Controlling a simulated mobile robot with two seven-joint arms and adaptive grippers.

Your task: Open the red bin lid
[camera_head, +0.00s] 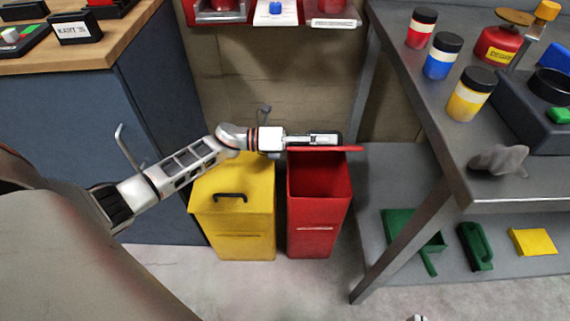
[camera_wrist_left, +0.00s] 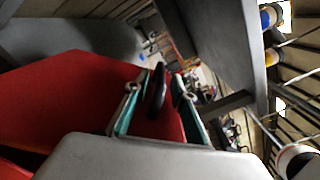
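The red bin (camera_head: 319,215) stands on the floor with its dark inside showing. Its red lid (camera_head: 350,149) is raised at the back and seen nearly edge-on in the head view. My left gripper (camera_head: 334,138) is at the raised lid, above the bin's back rim. In the left wrist view the red lid (camera_wrist_left: 60,95) fills the left side. Its black handle (camera_wrist_left: 156,90) is between the fingers of my left gripper (camera_wrist_left: 160,82), with gaps visible on both sides, so the fingers look open around it.
A yellow bin (camera_head: 237,225) with a closed lid and black handle stands close to the left, under my left arm. A grey metal table (camera_head: 425,110) with paint jars and a lower shelf is to the right. A blue cabinet (camera_head: 60,130) stands at the left.

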